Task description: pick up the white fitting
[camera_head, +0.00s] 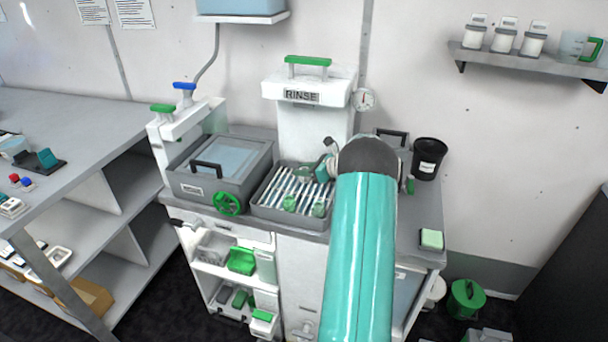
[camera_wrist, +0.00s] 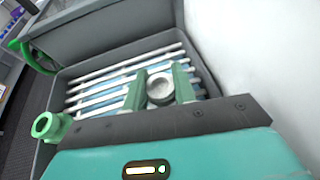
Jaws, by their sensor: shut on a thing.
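The white fitting (camera_wrist: 160,88) shows in the wrist view as a round, pale ring-shaped piece. My gripper (camera_wrist: 159,90) has its two green fingers on either side of it and is shut on it. The fitting is over the slatted tray (camera_wrist: 68,78); I cannot tell whether it still touches the slats. In the head view my teal arm reaches over the right side of the tray (camera_head: 262,205) and hides most of the gripper. A green fitting (camera_wrist: 47,126) is at the tray's left edge in the wrist view.
A lidded grey basin (camera_head: 180,183) with a green handwheel (camera_head: 228,204) stands left of the tray. The white rinse column (camera_head: 316,125) rises behind it. A black cup (camera_head: 430,155) and a green-topped sponge (camera_head: 431,239) are on the right of the counter.

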